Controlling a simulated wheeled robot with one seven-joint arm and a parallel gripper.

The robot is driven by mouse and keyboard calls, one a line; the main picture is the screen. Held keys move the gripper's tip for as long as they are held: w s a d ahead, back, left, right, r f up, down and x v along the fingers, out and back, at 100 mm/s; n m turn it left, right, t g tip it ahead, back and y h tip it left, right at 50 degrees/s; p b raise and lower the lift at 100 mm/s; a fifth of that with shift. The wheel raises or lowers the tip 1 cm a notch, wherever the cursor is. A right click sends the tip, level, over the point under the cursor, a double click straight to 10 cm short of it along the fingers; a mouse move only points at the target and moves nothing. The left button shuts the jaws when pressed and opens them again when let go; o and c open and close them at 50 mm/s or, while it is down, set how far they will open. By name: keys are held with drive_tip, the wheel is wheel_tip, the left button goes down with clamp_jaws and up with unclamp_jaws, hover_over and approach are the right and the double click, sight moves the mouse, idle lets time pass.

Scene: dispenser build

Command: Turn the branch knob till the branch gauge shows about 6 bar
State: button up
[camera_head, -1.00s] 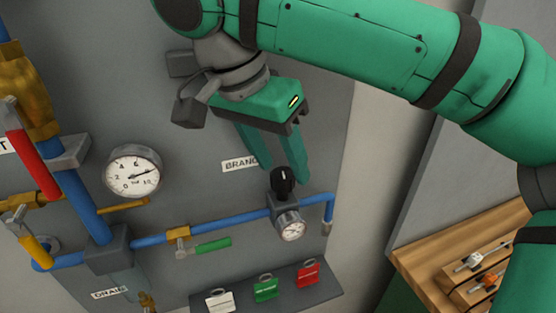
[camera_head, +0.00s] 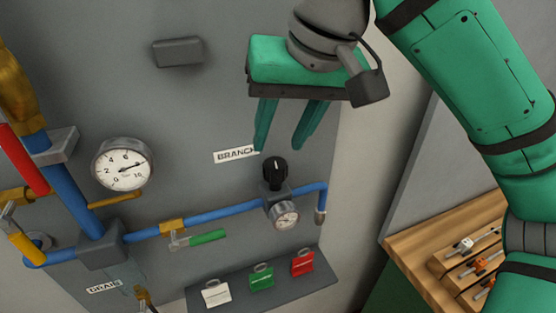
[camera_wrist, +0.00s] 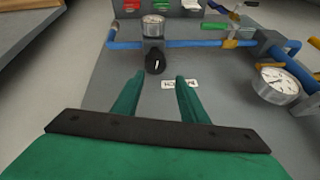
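The branch knob (camera_head: 275,170) is black with a white mark and sits on a grey block on the blue branch pipe (camera_head: 225,215). The small branch gauge (camera_head: 285,215) is just below it; its reading is too small to tell. My gripper (camera_head: 282,148) is open and empty, above the knob and apart from it, fingers pointing down toward it. In the wrist view the knob (camera_wrist: 155,62) lies ahead of and between the two green fingers (camera_wrist: 157,82), with the branch gauge (camera_wrist: 153,26) beyond it.
A larger gauge (camera_head: 123,164) is at left. The branch pipe carries a green-handled valve (camera_head: 205,238). A BRANCH label (camera_head: 236,154) is left of the knob. A shelf (camera_head: 325,275) below holds white, green and red tags. A wooden bench (camera_head: 400,245) is at right.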

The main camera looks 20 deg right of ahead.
sight(278, 162)
drive_tip(key=s+d+n+t+y, duration=0.3)
drive_tip(key=d+n+y, duration=0.1)
drive_tip(key=n, duration=0.4)
drive_tip(key=x, duration=1)
drive_tip(key=shift+f, duration=0.45)
drive_tip(key=c, duration=0.7)
